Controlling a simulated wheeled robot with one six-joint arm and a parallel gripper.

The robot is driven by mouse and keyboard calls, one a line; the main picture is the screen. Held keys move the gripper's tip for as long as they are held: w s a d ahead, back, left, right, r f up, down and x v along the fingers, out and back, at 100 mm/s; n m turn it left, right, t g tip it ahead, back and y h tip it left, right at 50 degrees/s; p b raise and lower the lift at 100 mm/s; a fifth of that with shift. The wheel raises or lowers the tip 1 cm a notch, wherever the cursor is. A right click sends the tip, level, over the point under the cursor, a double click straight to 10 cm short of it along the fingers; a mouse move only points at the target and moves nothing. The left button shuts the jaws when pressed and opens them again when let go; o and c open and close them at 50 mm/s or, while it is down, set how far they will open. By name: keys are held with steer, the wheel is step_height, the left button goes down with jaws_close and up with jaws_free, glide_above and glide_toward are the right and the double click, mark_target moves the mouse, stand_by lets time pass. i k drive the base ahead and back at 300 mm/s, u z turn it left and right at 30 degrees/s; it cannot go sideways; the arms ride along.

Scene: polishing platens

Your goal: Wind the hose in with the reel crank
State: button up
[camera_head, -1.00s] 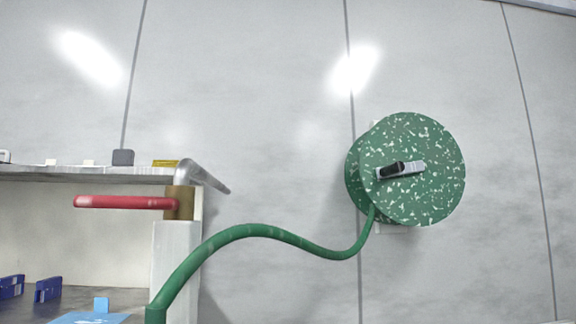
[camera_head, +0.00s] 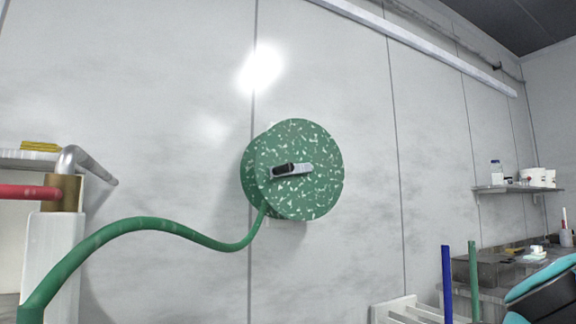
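The hose reel (camera_head: 312,190) is a green speckled drum mounted on the grey wall panels, right of the picture's left third. Its crank (camera_head: 292,170) is a short grey bar with a dark knob, lying across the front disc and tilted slightly up to the right. The green hose (camera_head: 150,225) leaves the reel at its lower left, sags, then arches down to the lower left corner. My gripper is not in view, and nothing touches the crank.
At left stand a white post (camera_head: 52,262) with a brass fitting, a red lever (camera_head: 25,192) and a bent grey pipe (camera_head: 85,162). At right are a wall shelf (camera_head: 505,189) with containers, a bench (camera_head: 490,270), and upright blue (camera_head: 447,285) and green rods. The wall around the reel is clear.

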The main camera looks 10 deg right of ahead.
mark_target(286, 169)
steer(key=z, duration=1.4)
steer(key=k, duration=0.8)
steer(key=u, duration=1.2)
steer(key=i, duration=1)
steer(key=z, duration=0.05)
